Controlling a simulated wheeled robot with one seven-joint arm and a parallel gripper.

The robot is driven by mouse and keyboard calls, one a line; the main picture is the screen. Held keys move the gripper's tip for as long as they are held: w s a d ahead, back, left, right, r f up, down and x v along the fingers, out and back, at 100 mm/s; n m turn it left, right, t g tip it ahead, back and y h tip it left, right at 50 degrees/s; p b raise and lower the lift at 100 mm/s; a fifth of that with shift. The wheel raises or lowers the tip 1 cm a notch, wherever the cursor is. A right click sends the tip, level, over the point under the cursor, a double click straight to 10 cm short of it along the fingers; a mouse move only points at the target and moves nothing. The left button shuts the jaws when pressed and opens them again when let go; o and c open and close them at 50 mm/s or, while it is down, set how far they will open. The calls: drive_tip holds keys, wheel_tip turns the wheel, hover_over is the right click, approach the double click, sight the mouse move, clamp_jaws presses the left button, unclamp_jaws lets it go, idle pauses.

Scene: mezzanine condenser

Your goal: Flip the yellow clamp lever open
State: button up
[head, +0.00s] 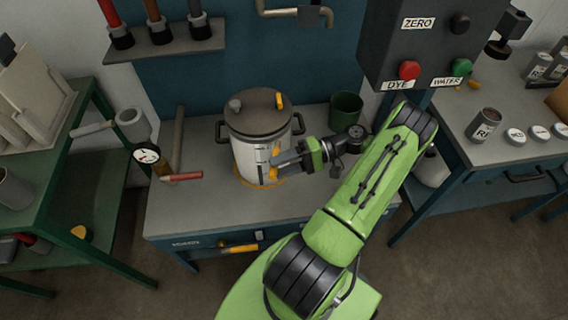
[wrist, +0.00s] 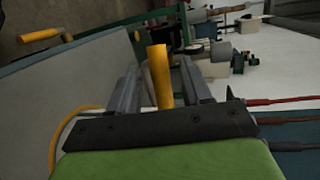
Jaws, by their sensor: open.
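The yellow clamp lever (wrist: 160,76) stands between the two fingers of my gripper (wrist: 154,84) in the wrist view. The fingers are apart, one on each side of it, with a visible gap on at least the left side. In the head view my gripper (head: 283,161) reaches in from the right at the front of a pale lidded pot (head: 246,156). Small yellow parts show there beside the fingers, and the fingers partly hide them. I cannot tell whether either finger touches the lever.
The pot has a brown lid (head: 257,112) and black side handles. A dark green cup (head: 345,109) stands behind right. A control box (head: 410,45) with red and green buttons hangs above right.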

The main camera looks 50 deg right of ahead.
drive_tip(key=p+v, duration=0.2)
drive_tip(key=v, duration=1.4)
drive_tip(key=shift+w+a, duration=0.1)
